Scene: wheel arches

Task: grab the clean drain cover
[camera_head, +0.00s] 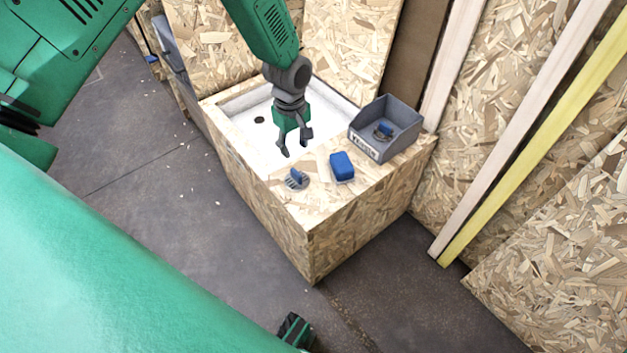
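One drain cover (297,180), a grey disc with a blue handle, lies on the front left of the wooden counter top. A second drain cover (383,132), also with a blue handle, sits inside a grey bin (398,117). The bin has a label on its front that is too small to read. I cannot tell which cover is clean. My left gripper (295,146) hangs fingers down over the white basin, behind and apart from the nearer cover. Its fingers are spread, with nothing visible between them. My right gripper does not show.
The white basin (262,139) with a dark drain hole is set into the wooden counter (345,205). A blue sponge-like block (342,166) lies between the nearer cover and the bin. Chipboard walls stand behind and at right. The floor at left is open.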

